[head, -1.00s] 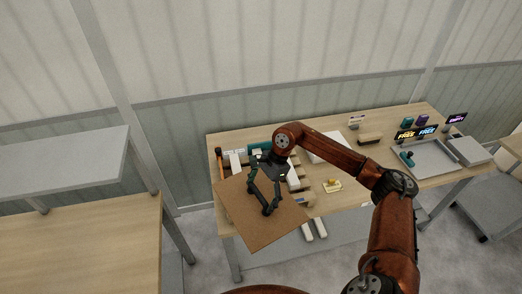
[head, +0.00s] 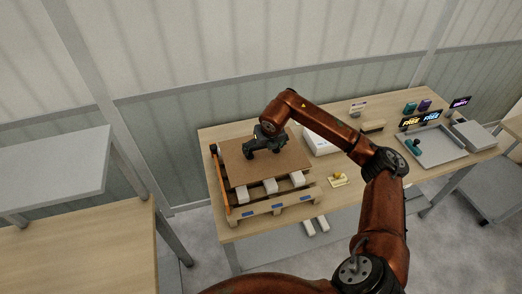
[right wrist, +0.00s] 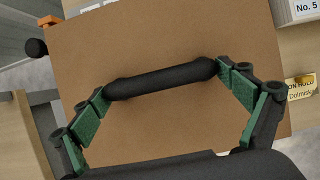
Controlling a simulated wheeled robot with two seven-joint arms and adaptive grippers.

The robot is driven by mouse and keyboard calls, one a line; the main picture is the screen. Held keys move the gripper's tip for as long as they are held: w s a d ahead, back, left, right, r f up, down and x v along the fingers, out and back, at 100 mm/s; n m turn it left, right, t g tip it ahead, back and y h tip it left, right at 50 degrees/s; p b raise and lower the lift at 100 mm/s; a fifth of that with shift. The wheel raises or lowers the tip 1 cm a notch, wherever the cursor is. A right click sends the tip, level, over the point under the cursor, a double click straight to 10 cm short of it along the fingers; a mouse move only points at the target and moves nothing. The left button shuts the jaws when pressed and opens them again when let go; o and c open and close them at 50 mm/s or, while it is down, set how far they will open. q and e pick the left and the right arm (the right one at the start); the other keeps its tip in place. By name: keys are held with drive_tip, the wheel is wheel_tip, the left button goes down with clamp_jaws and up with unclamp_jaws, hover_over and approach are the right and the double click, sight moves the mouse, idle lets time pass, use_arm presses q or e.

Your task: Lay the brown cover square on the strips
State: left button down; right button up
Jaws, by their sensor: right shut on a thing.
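The brown cover (head: 240,172) is a flat square board, now over the wooden pallet (head: 275,207) on the table. White strips (head: 270,186) stick out from under its front edge; the rest of them is hidden. The cover looks about level and roughly in line with the pallet. I cannot tell whether it touches the strips. My right gripper (head: 268,145) is above the middle of the cover. In the right wrist view its green-padded fingers (right wrist: 162,80) are shut on the ends of the cover's black bar handle (right wrist: 150,82). My left gripper is not in view.
An orange upright (head: 218,180) stands along the pallet's left side. A white box (head: 320,142) is behind right, and a small card with a yellow item (head: 339,180) lies right of the pallet. A grey tray (head: 436,147) and small signs stand further right.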

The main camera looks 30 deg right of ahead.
sight(265, 156)
drive_tip(key=shift+d+f, duration=0.15)
drive_tip(key=shift+f, duration=0.1)
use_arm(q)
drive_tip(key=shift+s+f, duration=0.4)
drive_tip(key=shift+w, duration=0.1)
use_arm(e)
drive_tip(key=shift+b, duration=0.35)
drive_tip(key=shift+f+b, duration=0.65)
drive_tip(key=shift+f, duration=0.2)
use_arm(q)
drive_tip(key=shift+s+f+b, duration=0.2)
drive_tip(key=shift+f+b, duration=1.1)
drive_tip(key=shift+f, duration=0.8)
use_arm(e)
drive_tip(key=shift+f, duration=2)
drive_tip(key=shift+c, duration=0.2)
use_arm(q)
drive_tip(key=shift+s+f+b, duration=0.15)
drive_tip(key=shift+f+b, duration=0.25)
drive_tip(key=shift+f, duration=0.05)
use_arm(e)
drive_tip(key=shift+f, duration=0.55)
